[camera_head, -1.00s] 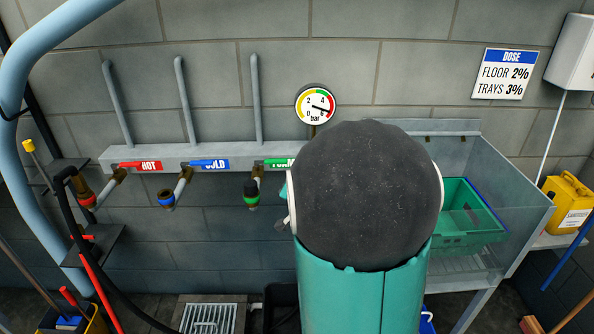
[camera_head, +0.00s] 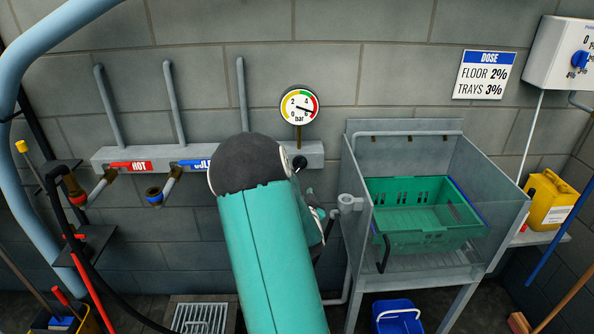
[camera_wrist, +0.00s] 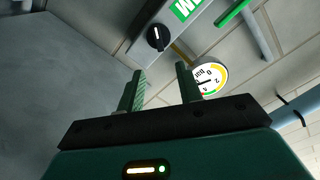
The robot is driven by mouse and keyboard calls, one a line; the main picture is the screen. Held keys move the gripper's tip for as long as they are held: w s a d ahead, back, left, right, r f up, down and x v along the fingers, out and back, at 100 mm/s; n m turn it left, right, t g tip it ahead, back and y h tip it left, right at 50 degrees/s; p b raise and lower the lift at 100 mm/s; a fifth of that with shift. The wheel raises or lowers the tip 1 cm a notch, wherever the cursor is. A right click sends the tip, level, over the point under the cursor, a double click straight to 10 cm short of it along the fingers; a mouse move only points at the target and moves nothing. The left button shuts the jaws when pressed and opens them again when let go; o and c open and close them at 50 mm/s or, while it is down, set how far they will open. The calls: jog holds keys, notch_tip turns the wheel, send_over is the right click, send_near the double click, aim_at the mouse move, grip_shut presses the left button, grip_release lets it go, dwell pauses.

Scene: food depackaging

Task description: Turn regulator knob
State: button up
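The regulator knob (camera_wrist: 157,37) is a black round dial with a white mark. It sits on the grey rail near the green label in the wrist view, and the same black knob (camera_head: 299,162) shows at the rail's right end in the head view. My gripper (camera_wrist: 160,70) is open, with two green ridged fingers apart and nothing between them. The knob lies beyond the fingertips, apart from them. In the head view my arm hides most of the gripper. The pressure gauge (camera_head: 299,104) stands above the rail, its needle pointing lower right; it also shows in the wrist view (camera_wrist: 210,78).
A grey rail (camera_head: 230,156) carries hot (camera_head: 128,167) and cold labels, with hose outlets below. A yellow canister (camera_head: 552,200) is farther right.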

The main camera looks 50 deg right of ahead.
aim_at(300, 166)
jog(key=x, duration=1.3)
jog(key=shift+f, duration=0.1)
grip_shut()
